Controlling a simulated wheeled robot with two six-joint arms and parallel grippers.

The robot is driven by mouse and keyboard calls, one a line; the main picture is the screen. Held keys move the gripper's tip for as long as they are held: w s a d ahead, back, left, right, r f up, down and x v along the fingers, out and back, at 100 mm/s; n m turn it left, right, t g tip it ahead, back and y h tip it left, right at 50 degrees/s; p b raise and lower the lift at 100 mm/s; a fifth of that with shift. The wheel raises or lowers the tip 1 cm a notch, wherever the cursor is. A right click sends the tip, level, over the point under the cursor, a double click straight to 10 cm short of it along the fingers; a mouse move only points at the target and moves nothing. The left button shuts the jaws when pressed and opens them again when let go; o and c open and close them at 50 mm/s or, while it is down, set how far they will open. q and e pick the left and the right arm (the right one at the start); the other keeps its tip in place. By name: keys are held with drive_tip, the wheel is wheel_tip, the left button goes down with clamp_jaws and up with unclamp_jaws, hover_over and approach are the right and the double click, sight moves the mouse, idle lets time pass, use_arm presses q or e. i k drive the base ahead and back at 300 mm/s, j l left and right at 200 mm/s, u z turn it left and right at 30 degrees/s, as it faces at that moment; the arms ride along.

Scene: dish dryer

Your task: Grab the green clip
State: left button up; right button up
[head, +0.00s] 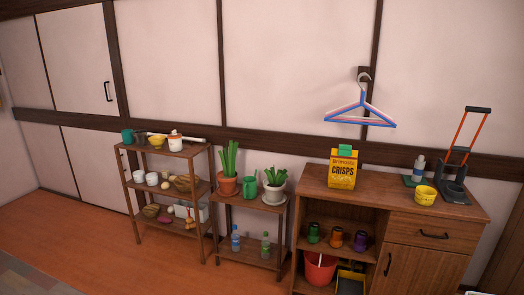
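A small green piece, which looks like the green clip (346,148), sits on the top edge of a yellow crisps bag (342,170). The bag stands upright on the top of the wooden cabinet (385,188), towards its left end. The green piece is small, so its exact shape and its hold on the bag are hard to tell. Neither of my grippers shows in the head view.
A plant shelf (250,205) and a dish shelf (165,205) stand left. The floor (70,240) at left is clear.

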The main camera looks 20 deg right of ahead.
sight(345, 150)
drive_tip(key=i+l, duration=0.2)
drive_tip(key=l, duration=0.15)
drive_tip(key=i+l+u, duration=0.1)
drive_tip(key=i+l, duration=0.15)
drive_tip(key=l, duration=0.15)
drive_tip(key=i+l, duration=0.2)
drive_tip(key=l, duration=0.2)
drive_tip(key=i+l+u, duration=0.1)
drive_tip(key=l, duration=0.25)
drive_tip(key=i+l, duration=0.3)
drive_tip(key=l+u, duration=0.05)
drive_tip(key=l, duration=0.05)
